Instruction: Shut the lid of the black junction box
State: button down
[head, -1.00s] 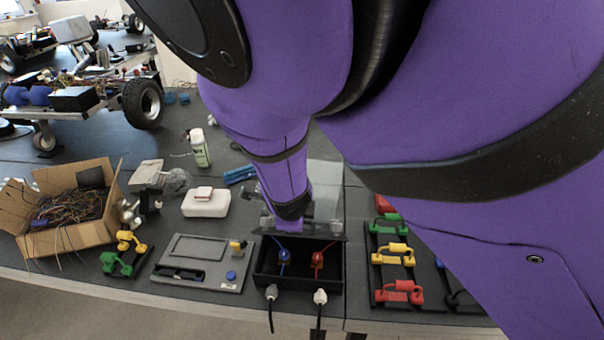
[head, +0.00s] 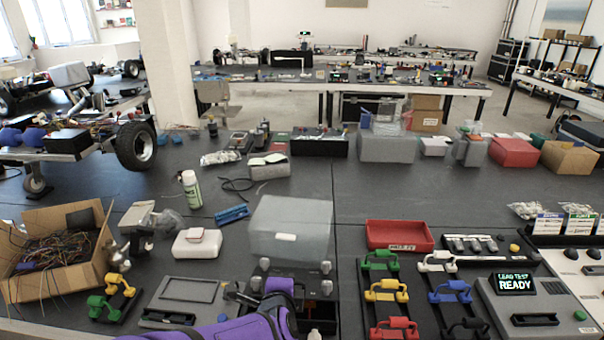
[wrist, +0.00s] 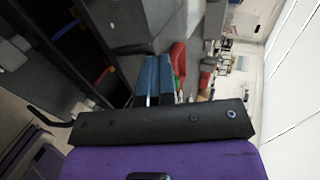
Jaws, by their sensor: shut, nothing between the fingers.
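The black junction box (head: 318,309) is at the front edge of the bench in the head view, largely covered by my arm. Its translucent grey lid (head: 290,232) stands open at the back of the box, raised and leaning back, with a small white label. My gripper is low at the front of the box; its fingertips are not clear in the head view. In the wrist view the blue fingers (wrist: 158,80) are together and empty. The dark box interior with a blue and an orange part shows at the left there. I cannot tell whether the fingers touch the box.
A grey panel (head: 190,291) lies left of the box, with a white case (head: 197,243) behind it. Racks of coloured clips (head: 386,292) and a red tray (head: 399,235) are to the right. A cardboard box (head: 60,255) of wires stands far left.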

jog(key=shift+s+f+t, duration=0.4)
jog(key=shift+s+f, duration=0.05)
jog(key=shift+f, duration=0.4)
jog(key=shift+s+f+t, duration=0.4)
jog(key=shift+s+f, duration=0.05)
jog(key=shift+f, duration=0.45)
jog(key=shift+s+f+t, duration=0.4)
jog(key=shift+s+f, duration=0.05)
jog(key=shift+f, duration=0.4)
jog(key=shift+r, duration=0.1)
